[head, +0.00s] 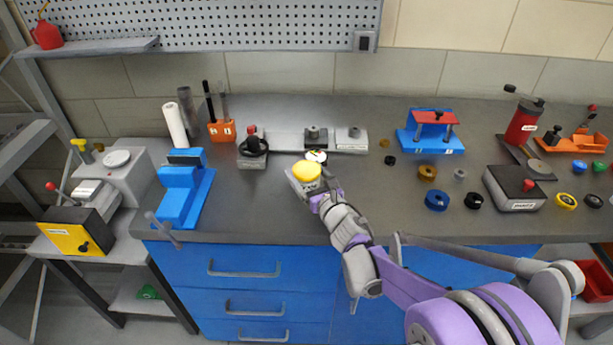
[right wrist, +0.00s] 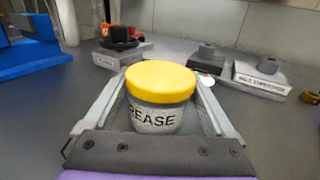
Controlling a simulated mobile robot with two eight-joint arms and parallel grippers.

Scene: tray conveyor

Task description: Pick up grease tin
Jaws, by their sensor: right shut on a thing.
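The grease tin (head: 306,172) has a yellow lid and a pale grey body. In the right wrist view the tin (right wrist: 160,98) stands upright between my fingers, with lettering reading "REASE" on its front. My right gripper (head: 311,182) is shut on the tin, one finger along each side. In the right wrist view the gripper (right wrist: 162,112) frames the tin from left and right. Whether the tin's base touches the bench is hidden by the gripper. My left gripper is not in view.
A blue vise (head: 186,190) stands on the bench to the left. A grey block with a red knob (head: 253,152) and a grey rail (head: 285,140) are behind the tin. Several coloured rings, including a blue one (head: 437,201), lie to the right. The bench front near the arm is clear.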

